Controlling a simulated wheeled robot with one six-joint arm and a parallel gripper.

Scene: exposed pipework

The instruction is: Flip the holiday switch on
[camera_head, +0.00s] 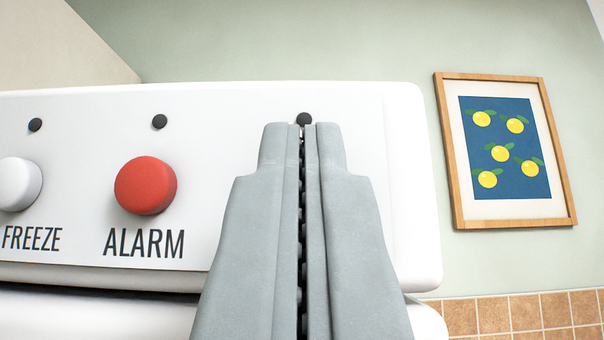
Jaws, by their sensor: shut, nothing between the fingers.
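My gripper (302,130) is shut and empty, its two grey fingers pressed together. It is in front of the right part of a white control panel (230,100). The fingers cover the panel to the right of the ALARM label, so the control there is hidden. Only a small black dot (304,118) shows just above the fingertips. No switch and no holiday label can be seen. Whether the fingertips touch the panel I cannot tell.
A round red button (146,186) marked ALARM is left of my gripper. A white button (18,184) marked FREEZE is at the far left edge. A framed lemon picture (504,149) hangs on the green wall at right, above brown tiles (525,312).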

